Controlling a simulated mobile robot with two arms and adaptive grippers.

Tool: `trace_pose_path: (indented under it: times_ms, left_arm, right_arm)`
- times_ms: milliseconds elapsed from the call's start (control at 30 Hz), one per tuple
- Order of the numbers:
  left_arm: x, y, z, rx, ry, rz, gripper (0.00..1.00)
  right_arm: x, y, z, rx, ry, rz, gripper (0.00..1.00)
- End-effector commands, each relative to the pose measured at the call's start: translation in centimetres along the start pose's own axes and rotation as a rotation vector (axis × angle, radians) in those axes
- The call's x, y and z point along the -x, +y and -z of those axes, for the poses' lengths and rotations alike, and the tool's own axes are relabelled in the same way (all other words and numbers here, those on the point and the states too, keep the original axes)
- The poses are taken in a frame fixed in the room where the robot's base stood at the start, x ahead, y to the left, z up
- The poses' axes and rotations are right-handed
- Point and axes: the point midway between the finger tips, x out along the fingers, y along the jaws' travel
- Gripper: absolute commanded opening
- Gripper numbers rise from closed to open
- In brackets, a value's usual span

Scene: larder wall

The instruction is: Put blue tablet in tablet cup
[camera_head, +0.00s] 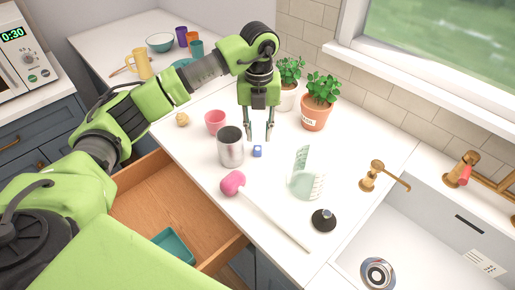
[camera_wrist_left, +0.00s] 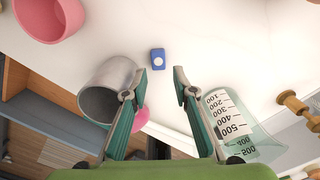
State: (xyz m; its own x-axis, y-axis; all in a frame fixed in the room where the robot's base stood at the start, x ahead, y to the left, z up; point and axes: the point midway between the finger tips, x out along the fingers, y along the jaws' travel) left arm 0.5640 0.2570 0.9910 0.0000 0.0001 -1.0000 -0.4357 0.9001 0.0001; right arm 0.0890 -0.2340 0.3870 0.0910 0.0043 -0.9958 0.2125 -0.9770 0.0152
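The blue tablet (camera_head: 257,151), a small blue block with a white dot, lies on the white counter. It also shows in the left wrist view (camera_wrist_left: 158,60). My left gripper (camera_head: 259,138) points down above it; its fingers are open and empty, and in the wrist view the tablet lies just beyond the gap between the fingertips (camera_wrist_left: 160,75). A grey metal cup (camera_head: 230,147) stands left of the tablet, and a pink cup (camera_head: 215,122) stands behind that. Which one is the tablet cup I cannot tell. My right gripper is not in view.
A clear measuring jug (camera_head: 305,184) stands right of the tablet. Potted plants (camera_head: 316,117) stand behind. A black round object (camera_head: 323,220) is near the sink. A wooden drawer (camera_head: 165,205) is open.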

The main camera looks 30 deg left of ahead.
Motion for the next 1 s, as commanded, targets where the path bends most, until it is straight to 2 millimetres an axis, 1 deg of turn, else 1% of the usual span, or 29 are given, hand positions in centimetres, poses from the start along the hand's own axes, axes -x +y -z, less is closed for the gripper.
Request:
trace_pose_path:
  times_ms: [167, 333, 400, 500, 600, 767, 833, 867, 967, 1000]
  left_arm:
    - [-1.1, 0.1, 0.1, -0.001, 0.002, -0.001, 0.26]
    - [-3.4, 0.4, 0.4, -0.002, 0.005, -0.003, 0.26]
    - [-4.5, 0.4, 0.3, -0.001, 0.004, -0.002, 0.26]
    - [-5.5, 0.4, 0.3, 0.0, 0.002, -0.001, 0.26]
    - [-5.9, 0.3, 0.2, -0.001, 0.0, 0.001, 0.26]
    - [-5.9, 0.3, 0.2, -0.001, 0.0, 0.001, 0.26]
    - [-5.9, 0.3, 0.2, -0.001, 0.0, 0.001, 0.1]
    - [-5.9, 0.3, 0.2, -0.001, 0.0, 0.001, 0.06]
    - [-5.9, 0.3, 0.3, -0.002, 0.0, 0.001, 0.06]
    - [-5.9, 0.3, 0.2, -0.002, 0.0, 0.001, 0.03]
  right_arm:
    - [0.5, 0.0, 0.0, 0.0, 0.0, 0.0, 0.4]
    - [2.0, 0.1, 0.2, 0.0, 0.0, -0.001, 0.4]
    - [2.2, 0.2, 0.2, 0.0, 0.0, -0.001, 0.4]
    - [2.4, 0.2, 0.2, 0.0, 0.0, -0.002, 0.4]
    - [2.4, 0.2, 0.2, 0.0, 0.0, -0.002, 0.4]
    - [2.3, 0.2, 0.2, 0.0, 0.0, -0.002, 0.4]
    - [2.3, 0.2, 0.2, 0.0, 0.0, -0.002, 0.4]
    - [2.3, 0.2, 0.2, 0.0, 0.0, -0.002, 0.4]
    - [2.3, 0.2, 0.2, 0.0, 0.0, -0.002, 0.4]
    - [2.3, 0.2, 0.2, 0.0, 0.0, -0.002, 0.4]
